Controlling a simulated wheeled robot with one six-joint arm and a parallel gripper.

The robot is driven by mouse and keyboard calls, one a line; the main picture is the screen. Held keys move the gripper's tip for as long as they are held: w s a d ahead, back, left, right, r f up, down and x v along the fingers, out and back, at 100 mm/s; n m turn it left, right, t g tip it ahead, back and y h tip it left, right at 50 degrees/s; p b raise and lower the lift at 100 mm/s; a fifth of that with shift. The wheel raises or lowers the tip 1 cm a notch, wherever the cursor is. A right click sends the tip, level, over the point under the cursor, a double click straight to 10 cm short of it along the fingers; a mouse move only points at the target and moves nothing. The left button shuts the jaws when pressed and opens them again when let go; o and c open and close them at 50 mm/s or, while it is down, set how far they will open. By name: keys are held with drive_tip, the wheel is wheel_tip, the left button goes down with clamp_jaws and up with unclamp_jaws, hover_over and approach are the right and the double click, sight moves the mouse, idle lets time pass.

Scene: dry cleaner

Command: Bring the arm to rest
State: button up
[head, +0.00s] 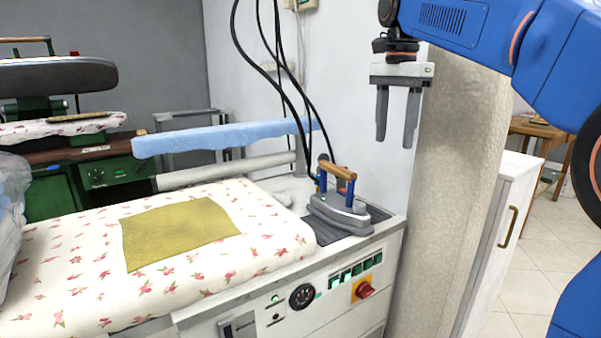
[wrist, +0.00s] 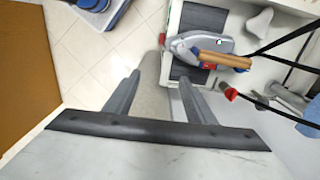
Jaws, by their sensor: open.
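My gripper (head: 398,117) hangs from my blue arm at the upper right of the head view, fingers pointing down. It is open, with nothing between its two grey fingers. It is in the air beside a beige textured column, above and to the right of the steam iron (head: 340,208). In the wrist view my gripper (wrist: 155,85) shows both fingers apart, and the iron (wrist: 205,48) with its wooden handle lies beyond them, apart from them.
The ironing table (head: 80,300) has a flowered cover with a yellow cloth (head: 177,232) on it. A padded blue sleeve arm (head: 220,138) and black hoses (head: 280,70) rise behind. A white cabinet (head: 495,240) stands right of the column. Floor shows at the right.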

drive_tip(key=s+d+f+n+t, duration=0.1)
drive_tip(key=s+d+f+n, duration=0.1)
drive_tip(key=s+f, duration=0.7)
drive_tip(key=s+d+f+n+t, duration=0.2)
drive_tip(key=s+f+n, duration=0.3)
drive_tip(key=s+f, duration=0.4)
drive_tip(key=s+d+f+n+t, duration=0.1)
drive_tip(key=s+d+f+n, duration=0.3)
drive_tip(key=s+f, duration=0.5)
wheel_tip(320, 180, down, 6)
drive_tip(key=shift+s+f+t, duration=0.2)
drive_tip(key=shift+s+t, duration=0.15)
drive_tip(key=shift+t, duration=0.05)
